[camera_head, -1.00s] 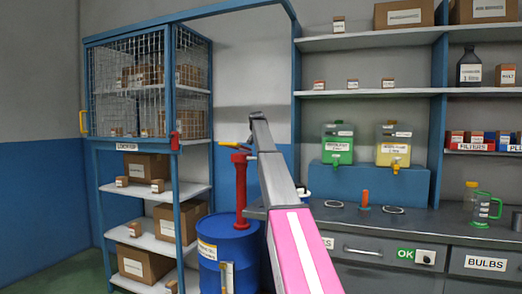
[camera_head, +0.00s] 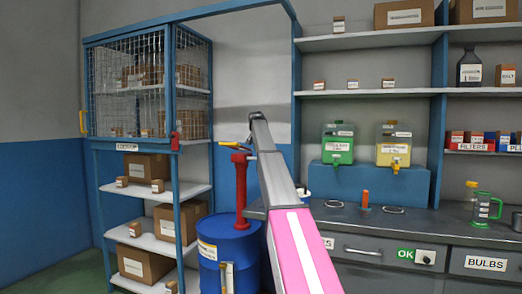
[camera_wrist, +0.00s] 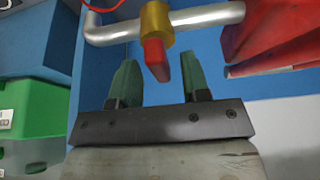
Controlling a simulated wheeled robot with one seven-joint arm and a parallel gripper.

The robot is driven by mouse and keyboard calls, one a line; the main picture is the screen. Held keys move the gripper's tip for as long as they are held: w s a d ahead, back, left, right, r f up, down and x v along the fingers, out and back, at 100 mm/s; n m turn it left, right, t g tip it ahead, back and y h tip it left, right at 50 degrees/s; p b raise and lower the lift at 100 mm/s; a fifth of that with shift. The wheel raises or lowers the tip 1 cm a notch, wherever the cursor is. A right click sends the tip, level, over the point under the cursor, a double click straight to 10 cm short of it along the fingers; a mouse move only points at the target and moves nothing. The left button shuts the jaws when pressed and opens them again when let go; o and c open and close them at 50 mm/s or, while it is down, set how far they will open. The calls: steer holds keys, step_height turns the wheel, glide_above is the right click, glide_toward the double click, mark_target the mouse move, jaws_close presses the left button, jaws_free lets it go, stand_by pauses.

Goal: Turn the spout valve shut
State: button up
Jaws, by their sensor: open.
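The spout valve in the wrist view has a brass body (camera_wrist: 155,18) on a bent silver pipe (camera_wrist: 208,15), with a red lever (camera_wrist: 157,60) pointing down from it. My gripper (camera_wrist: 160,61) is open, with one green finger on each side of the lever. In the head view the red pump (camera_head: 240,185) stands upright on the blue drum (camera_head: 228,250). There my arm hides the gripper and the valve.
A red part (camera_wrist: 275,35) is close to the right of the gripper in the wrist view. A green container (camera_wrist: 30,110) is at its left. In the head view, a workbench (camera_head: 430,222) is to the right of the drum and a shelf rack (camera_head: 186,190) to the left.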

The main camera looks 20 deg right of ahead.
steer(key=v, duration=1)
steer(key=shift+r, duration=0.35)
steer(key=shift+s, duration=0.1)
